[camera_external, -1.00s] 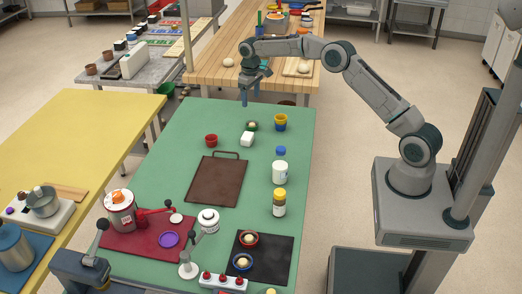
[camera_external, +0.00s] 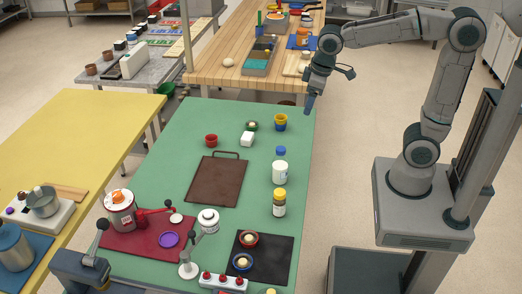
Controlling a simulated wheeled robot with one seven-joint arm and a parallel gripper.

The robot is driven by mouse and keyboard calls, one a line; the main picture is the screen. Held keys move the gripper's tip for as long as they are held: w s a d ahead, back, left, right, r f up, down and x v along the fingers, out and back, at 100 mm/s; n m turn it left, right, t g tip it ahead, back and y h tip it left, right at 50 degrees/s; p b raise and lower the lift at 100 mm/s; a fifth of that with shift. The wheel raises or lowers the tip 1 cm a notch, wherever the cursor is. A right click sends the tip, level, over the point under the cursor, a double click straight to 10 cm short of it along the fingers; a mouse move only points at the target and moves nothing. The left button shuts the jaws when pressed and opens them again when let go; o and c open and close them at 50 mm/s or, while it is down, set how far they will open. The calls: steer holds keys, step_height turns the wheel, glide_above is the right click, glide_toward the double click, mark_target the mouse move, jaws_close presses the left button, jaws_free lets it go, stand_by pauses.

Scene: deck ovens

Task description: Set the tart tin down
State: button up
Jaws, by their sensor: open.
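A small dark green tart tin (camera_external: 252,126) with pale filling sits upright on the far part of the green table (camera_external: 180,130). A red tart tin (camera_external: 249,239) and a blue tart tin (camera_external: 242,262), also with pale filling, sit on the black mat (camera_external: 278,262) at the near right. The picture does not tell which tin the task means. My gripper (camera_external: 308,110) is open and empty, pointing down by the table's far right edge, to the right of the green tin and apart from it.
A brown board (camera_external: 215,181) lies mid-table.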

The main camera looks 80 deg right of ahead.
steer(key=s+a+f, duration=0.2)
steer(key=s, duration=0.4)
steer(key=s+a+f+t+y, duration=0.1)
steer(key=s+a+f, duration=0.1)
steer(key=s, duration=0.5)
steer(key=shift+s+f+n, duration=0.15)
steer(key=shift+f+n, duration=0.1)
steer(key=shift+n, duration=0.05)
